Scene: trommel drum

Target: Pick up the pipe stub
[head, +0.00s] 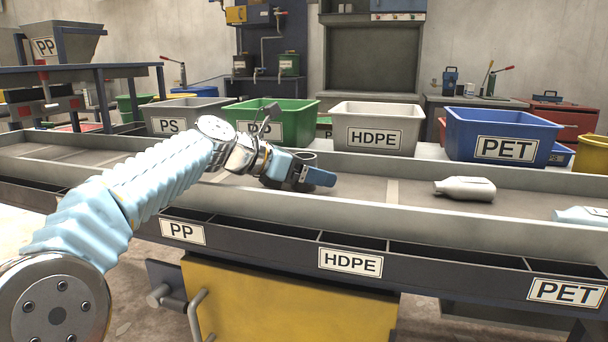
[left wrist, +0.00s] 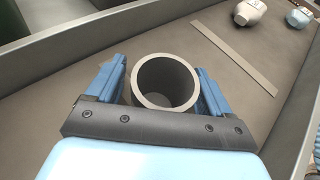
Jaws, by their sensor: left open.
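The pipe stub (left wrist: 166,76) is a grey hollow ring-ended tube standing upright on the conveyor belt. In the left wrist view it sits between the two blue fingers of my left gripper (left wrist: 160,88). The fingers are open, with narrow gaps visible on both sides of the stub. In the head view my left gripper (head: 308,172) is low over the belt, and only the top of the stub (head: 305,156) shows behind the near finger. The lower part of the stub is hidden. My right gripper is in neither view.
The conveyor belt (head: 355,188) has raised side walls. A white bottle (head: 465,188) lies to the right, and a pale blue item (head: 583,215) lies farther right. Labelled bins, including HDPE (head: 377,112) and PET (head: 503,125), stand behind. The belt between stub and bottle is clear.

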